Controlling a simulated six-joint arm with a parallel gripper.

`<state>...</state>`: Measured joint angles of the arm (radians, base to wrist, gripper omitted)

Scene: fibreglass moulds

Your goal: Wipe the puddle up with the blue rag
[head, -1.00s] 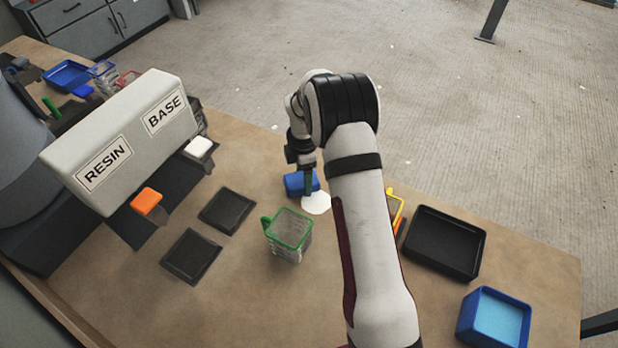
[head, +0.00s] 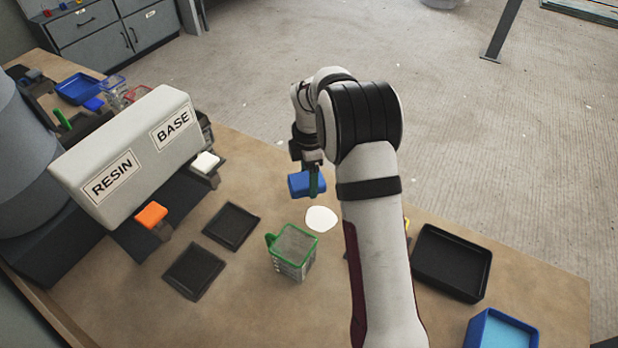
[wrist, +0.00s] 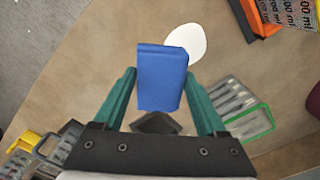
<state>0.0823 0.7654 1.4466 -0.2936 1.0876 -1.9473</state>
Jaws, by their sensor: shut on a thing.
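The blue rag (head: 304,184), a folded block, is held between the green fingers of my gripper (head: 314,178). In the wrist view the rag (wrist: 161,88) sits between both fingers and appears raised off the table. The white puddle (head: 321,219) lies on the table just below and right of the rag in the head view, uncovered. In the wrist view the puddle (wrist: 187,42) shows just past the rag's upper right edge. The rag's underside is hidden.
A green-rimmed measuring cup (head: 293,250) stands on the near side of the puddle. A black tray (head: 478,265) and a blue container (head: 490,335) are to the right. The RESIN and BASE dispenser (head: 125,150) and two dark square moulds (head: 231,226) are left.

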